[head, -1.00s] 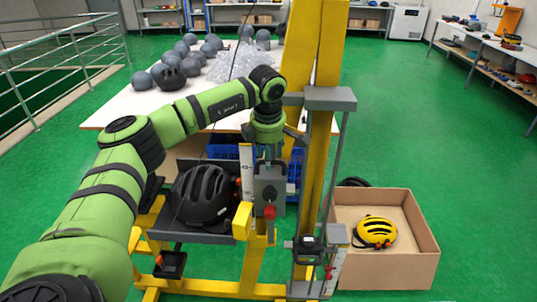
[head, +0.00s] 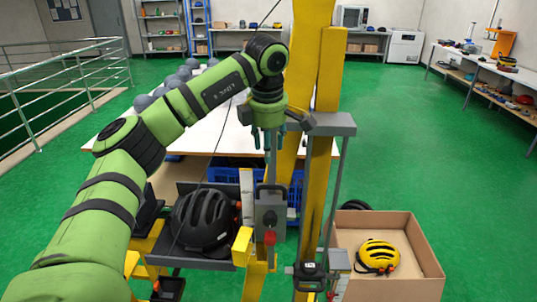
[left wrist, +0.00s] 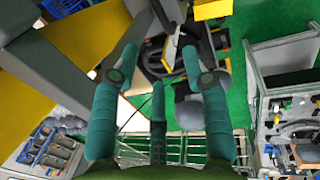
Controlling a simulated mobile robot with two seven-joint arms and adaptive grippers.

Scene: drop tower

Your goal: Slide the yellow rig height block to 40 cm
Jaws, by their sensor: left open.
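The yellow block (head: 242,246) sits at the lower end of an upright white scale (head: 246,190) on the yellow rig. Its exact scale reading is too small to tell. Beside it on the right is a grey carriage (head: 270,205) with a red knob. My left gripper (head: 268,146) points down, open and empty, above the grey carriage and apart from the yellow block. In the left wrist view its spread fingers (left wrist: 157,72) hold nothing; a yellow piece (left wrist: 212,9) shows at the top edge and a pale strip (left wrist: 170,46) near the fingertips. My right gripper is not in view.
A black helmet (head: 203,218) rests on a grey tray left of the scale. Yellow rig posts (head: 318,110) rise close to the gripper's right. A cardboard box (head: 425,265) with a yellow helmet (head: 378,255) stands right. A white table (head: 190,140) is behind.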

